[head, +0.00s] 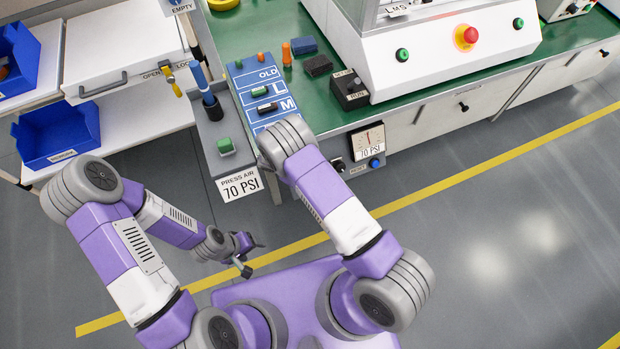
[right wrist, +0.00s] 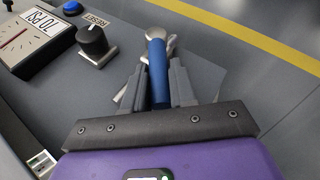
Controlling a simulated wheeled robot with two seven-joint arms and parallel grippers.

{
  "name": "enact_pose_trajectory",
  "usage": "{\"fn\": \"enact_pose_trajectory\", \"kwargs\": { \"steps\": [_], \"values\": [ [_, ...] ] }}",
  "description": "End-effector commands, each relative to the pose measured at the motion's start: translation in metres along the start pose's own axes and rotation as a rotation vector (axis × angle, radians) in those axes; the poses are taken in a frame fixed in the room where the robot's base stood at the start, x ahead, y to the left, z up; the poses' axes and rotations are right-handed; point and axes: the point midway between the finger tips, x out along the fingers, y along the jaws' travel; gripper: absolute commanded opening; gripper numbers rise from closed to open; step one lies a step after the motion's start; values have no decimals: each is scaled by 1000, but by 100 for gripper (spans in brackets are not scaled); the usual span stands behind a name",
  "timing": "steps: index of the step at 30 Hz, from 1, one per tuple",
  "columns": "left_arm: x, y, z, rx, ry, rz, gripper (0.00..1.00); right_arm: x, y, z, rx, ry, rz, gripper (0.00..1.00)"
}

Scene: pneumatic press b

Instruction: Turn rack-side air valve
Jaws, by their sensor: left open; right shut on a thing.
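My right gripper (right wrist: 160,90) is shut on a blue handle (right wrist: 158,75) with a round pale metal end, in the right wrist view. Whether this handle is the rack-side air valve I cannot tell; no label on it shows. In the head view my right arm hides this handle and the gripper, at the bench's near left corner. My left gripper (head: 246,257) is open and empty, low over the floor, apart from the rack and bench.
A gauge (right wrist: 40,38) reading 70 PSI, a black knob (right wrist: 92,40) and a blue button (right wrist: 72,8) are close to the held handle. A grey stand (head: 215,137) with a PRESS AIR sign (head: 240,185) is between rack and bench. The floor at right is clear.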

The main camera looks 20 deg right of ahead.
Motion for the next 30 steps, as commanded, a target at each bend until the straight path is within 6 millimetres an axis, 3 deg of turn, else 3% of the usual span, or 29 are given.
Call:
{"fn": "enact_pose_trajectory", "kwargs": {
  "steps": [13,14,18,26,30],
  "values": [
    [0,0,0,0,0,0,70,-1,0,-1,2,2,-9,0],
    [0,0,0,0,0,0,70,-1,0,-1,2,2,-9,27],
    [0,0,0,0,0,0,70,-1,0,0,2,2,-8,47],
    [0,0,0,0,0,0,70,-1,0,0,2,2,-8,47],
    [-4,2,0,0,0,0,70,-10,4,3,2,3,-8,47]
  ]
}}
